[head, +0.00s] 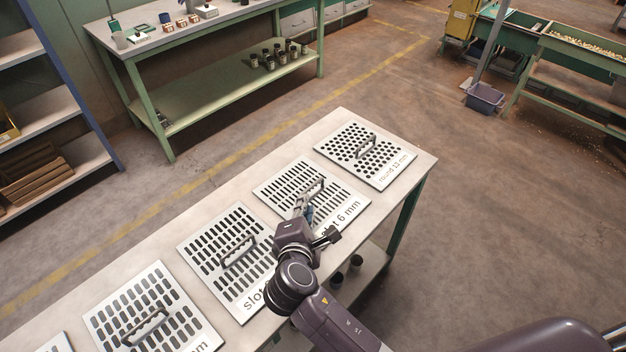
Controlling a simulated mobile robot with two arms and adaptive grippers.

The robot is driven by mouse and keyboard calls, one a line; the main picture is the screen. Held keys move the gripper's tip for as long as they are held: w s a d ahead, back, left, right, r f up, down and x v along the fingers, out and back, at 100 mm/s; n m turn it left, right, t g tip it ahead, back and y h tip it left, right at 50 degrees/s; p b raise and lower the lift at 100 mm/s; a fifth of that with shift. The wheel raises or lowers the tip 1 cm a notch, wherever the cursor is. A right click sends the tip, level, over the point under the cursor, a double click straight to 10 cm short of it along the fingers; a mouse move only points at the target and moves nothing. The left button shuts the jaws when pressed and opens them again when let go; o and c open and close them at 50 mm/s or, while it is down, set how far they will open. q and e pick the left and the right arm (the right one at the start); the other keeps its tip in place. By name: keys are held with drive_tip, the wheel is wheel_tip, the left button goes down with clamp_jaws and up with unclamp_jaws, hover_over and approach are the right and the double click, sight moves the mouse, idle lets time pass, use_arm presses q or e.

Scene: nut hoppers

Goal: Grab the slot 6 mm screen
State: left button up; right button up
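The slot 6 mm screen (275,184) lies flat on the table, a grey plate with rows of slots, a raised handle (311,189) and a printed label partly covered by my arm. My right gripper (305,206) is over this screen, with its fingers at the near end of the handle. The fingers are small and partly hidden by the wrist, so I cannot tell whether they are open or closed around the handle. My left gripper is not in view.
The table (318,125) also holds a round-hole screen (379,174) to the right and slotted screens to the left, including one close by (205,240). Each full screen has a raised handle. A green workbench (200,95) stands behind, across open floor.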

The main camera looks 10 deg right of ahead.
sight(307, 190)
drive_tip(key=shift+r+x, duration=0.2)
drive_tip(key=shift+x, duration=0.85)
drive_tip(key=x, duration=0.3)
drive_tip(key=shift+w+a+r+p, duration=0.1)
drive_tip(key=shift+w+r+p, duration=0.1)
drive_tip(key=shift+p, duration=0.15)
drive_tip(key=shift+x, duration=1.2)
drive_tip(key=shift+w+f, duration=0.3)
clamp_jaws()
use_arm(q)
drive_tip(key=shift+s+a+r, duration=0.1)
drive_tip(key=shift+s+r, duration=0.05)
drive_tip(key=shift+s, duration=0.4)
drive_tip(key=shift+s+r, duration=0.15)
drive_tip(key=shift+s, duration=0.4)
use_arm(e)
drive_tip(key=shift+r, duration=0.1)
